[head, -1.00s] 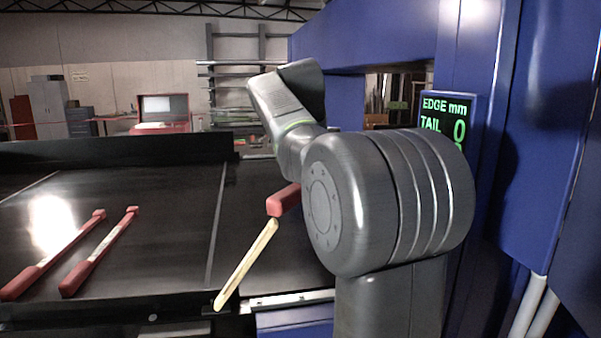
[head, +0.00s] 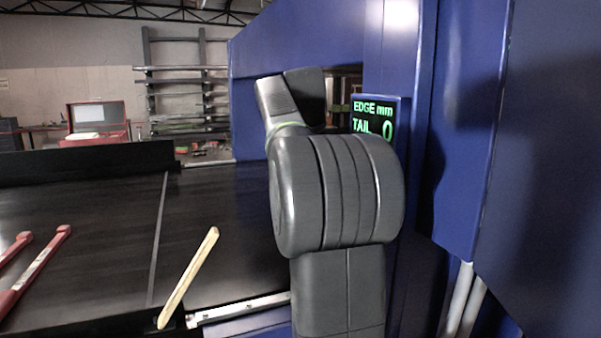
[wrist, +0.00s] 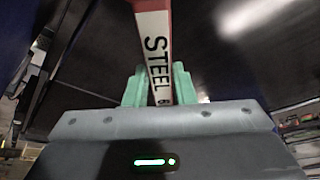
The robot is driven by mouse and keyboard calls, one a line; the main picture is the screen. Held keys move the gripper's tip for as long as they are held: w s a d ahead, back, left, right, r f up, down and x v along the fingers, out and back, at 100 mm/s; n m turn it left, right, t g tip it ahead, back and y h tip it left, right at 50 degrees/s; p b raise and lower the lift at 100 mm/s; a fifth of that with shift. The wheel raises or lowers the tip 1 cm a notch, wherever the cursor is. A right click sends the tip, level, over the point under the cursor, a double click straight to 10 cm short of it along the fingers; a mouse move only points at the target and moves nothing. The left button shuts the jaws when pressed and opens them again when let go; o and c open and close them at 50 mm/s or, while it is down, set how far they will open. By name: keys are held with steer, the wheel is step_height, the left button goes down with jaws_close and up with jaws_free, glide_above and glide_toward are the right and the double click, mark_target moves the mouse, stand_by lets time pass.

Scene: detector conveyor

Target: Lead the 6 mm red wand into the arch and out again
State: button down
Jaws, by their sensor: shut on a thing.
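My gripper (wrist: 159,88) shows in the wrist view, its green fingers shut on the red wand (wrist: 157,47). The wand has a white label reading "STEEL 6" and a red part at the top of the picture. In the head view my arm hides the gripper and the held wand. The blue arch (head: 290,55) stands at the right of the belt, with its opening (head: 343,84) partly hidden behind my arm. I cannot tell how far the wand is from the opening.
A display (head: 376,118) on the arch reads "EDGE mm TAIL 0". A cream stick (head: 190,275) lies at the belt's front edge. Red wands (head: 50,252) lie on the black belt (head: 110,215) at the left. The belt between them and the arch is mostly clear.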

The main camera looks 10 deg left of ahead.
steer(key=shift+w+d, duration=0.35)
steer(key=shift+d, duration=0.15)
steer(key=s+a, duration=1.1)
steer(key=a, duration=0.5)
steer(key=s+a, duration=1.1)
steer(key=a, duration=0.6)
steer(key=shift+s, duration=0.15)
